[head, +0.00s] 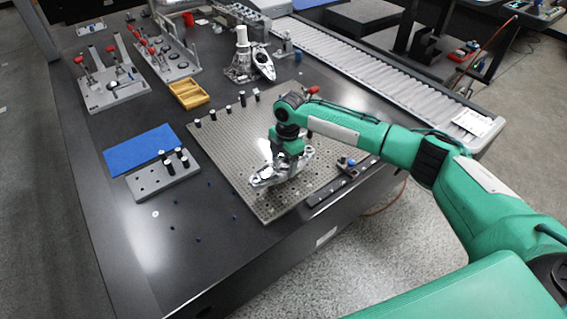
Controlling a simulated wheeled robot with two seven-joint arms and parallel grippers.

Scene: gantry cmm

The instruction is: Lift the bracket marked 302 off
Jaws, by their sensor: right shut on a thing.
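A silver metal bracket (266,179) is at the perforated grey fixture plate (218,148), near its front right part. My right gripper (288,160) reaches down over the bracket from above and is shut on it. The fingertips are largely hidden by the wrist and the bracket. I cannot tell whether the bracket touches the plate or is just above it. No marking can be read on it at this size. Another silver bracket-like part (263,64) stands farther back, beside a white cylinder (242,38). My left gripper is not in view.
A blue mat (139,150) and a grey peg block (164,178) with dark pins lie left of the plate. A roller conveyor (375,75) runs along the right. The dark table's front left is mostly clear, with small pins.

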